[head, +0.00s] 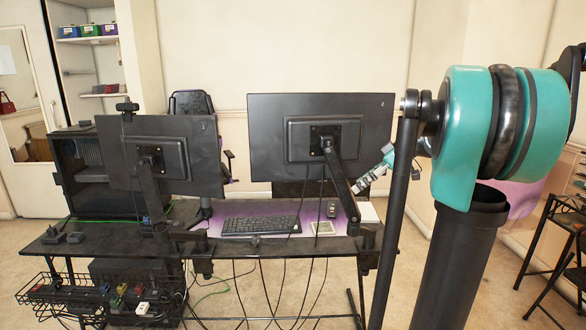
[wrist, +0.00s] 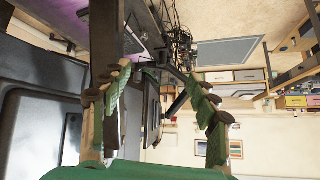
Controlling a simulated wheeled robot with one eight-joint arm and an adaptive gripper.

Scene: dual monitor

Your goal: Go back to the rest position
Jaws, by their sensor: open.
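My gripper (wrist: 162,100) shows in the wrist view with its two green fingers spread wide apart. The space between the fingertips holds nothing. In the head view, a small teal and silver part of my arm shows just right of the right monitor (head: 270,135); the fingers cannot be made out there. My large teal and black arm joint fills the right of the head view. The wrist view is roughly upside down, with a large dark panel (wrist: 40,125), which looks like a monitor, close on the left beside the gripper.
The black desk (head: 100,245) carries a left monitor (head: 190,155), a PC case (head: 80,170), a keyboard (head: 260,225) and a mouse (head: 331,209). Cables hang below the desk, beside a wire basket (head: 90,300). A dark stool (head: 555,240) stands at the right. Floor shows between desk and stool.

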